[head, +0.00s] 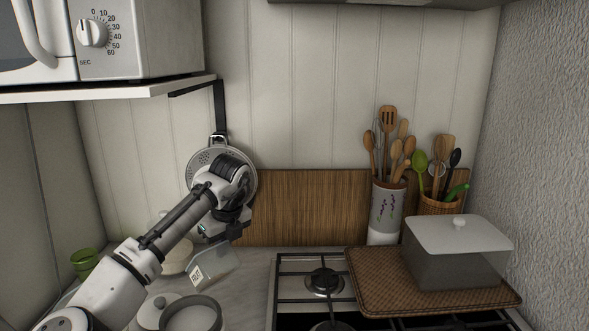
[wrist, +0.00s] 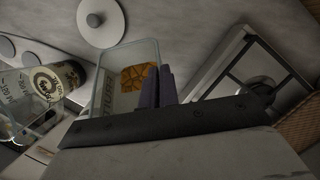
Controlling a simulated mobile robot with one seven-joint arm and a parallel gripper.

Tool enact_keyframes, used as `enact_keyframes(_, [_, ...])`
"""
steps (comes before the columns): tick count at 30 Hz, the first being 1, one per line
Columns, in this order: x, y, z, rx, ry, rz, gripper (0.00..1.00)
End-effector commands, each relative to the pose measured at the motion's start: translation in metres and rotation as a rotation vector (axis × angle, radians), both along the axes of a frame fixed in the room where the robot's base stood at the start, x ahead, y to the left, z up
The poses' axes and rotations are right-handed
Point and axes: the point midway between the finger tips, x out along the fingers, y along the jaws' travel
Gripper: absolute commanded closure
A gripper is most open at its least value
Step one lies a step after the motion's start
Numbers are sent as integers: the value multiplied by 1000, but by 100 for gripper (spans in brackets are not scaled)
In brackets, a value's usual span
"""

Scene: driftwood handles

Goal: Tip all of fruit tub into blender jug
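The fruit tub (wrist: 105,95) is a clear rectangular box with a label on one wall and orange pieces in its bottom. In the head view the tub (head: 218,270) is below my gripper (head: 233,235), low over the counter, and looks tilted. In the wrist view my gripper (wrist: 160,88) has its two dark fingers close together at the tub's wall, apparently pinching it. A clear jug with measuring marks (wrist: 22,98), likely the blender jug, stands at the left of the wrist view, apart from the tub. I cannot make out the jug in the head view.
A hob (head: 290,290) lies right of the tub. A woven mat (head: 375,280) bears a lidded grey box (head: 455,265). A utensil jar (head: 387,207) stands behind. A round pot (head: 193,317) and a green cup (head: 84,262) are near my arm. A shelf (head: 120,90) hangs above.

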Motion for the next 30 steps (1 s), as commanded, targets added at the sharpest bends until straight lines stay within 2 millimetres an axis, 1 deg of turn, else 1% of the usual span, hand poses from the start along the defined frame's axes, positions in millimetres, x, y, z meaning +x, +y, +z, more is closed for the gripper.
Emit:
enact_keyframes(1, [0,0,8,-1,-2,-1,100])
enact_keyframes(3, [0,0,15,-1,-2,0,100])
enact_keyframes(15, [0,0,50,0,-2,1,100])
enact_keyframes(18, [0,0,53,-1,-2,0,100])
enact_keyframes(26, [0,0,53,0,-2,1,100])
enact_keyframes(30, [0,1,47,1,0,1,100])
